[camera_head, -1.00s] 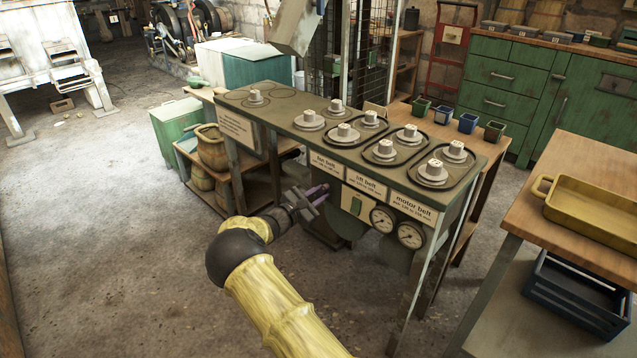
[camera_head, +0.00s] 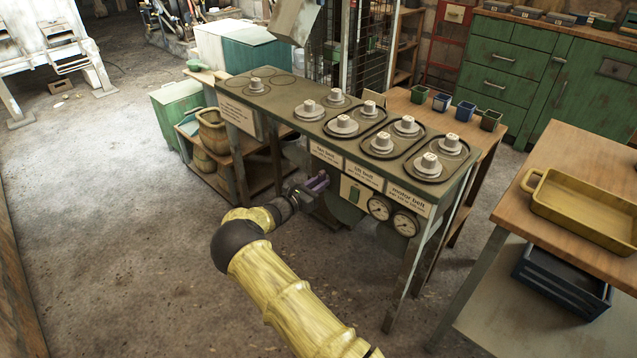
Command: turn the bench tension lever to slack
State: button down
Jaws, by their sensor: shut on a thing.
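The belt-drive bench (camera_head: 290,100) stands in the middle, with pulleys on its green top and labels along its front edge. My gripper (camera_head: 316,186) is at the bench's front, below the label at the left end of the row. It is shut on a small purplish bar, which I take to be the tension lever (camera_head: 320,181). The fingers cover much of the lever, so its exact angle cannot be told. A pale panel with a green plate (camera_head: 354,190) is just right of the gripper.
Two round gauges (camera_head: 391,215) sit on the bench front, right of my gripper. A wooden table (camera_head: 575,165) with a yellow tray (camera_head: 587,205) stands at right, a blue crate (camera_head: 562,280) beneath. Shelves with pots (camera_head: 211,130) stand at left. The floor in the left foreground is clear.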

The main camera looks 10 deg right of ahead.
jog(key=c, duration=1.3)
grip_release()
jog(key=p+v, duration=0.2)
jog(key=v, duration=1.5)
jog(key=shift+s+a+p, duration=0.1)
jog(key=shift+a+p, duration=0.05)
jog(key=shift+p, duration=0.25)
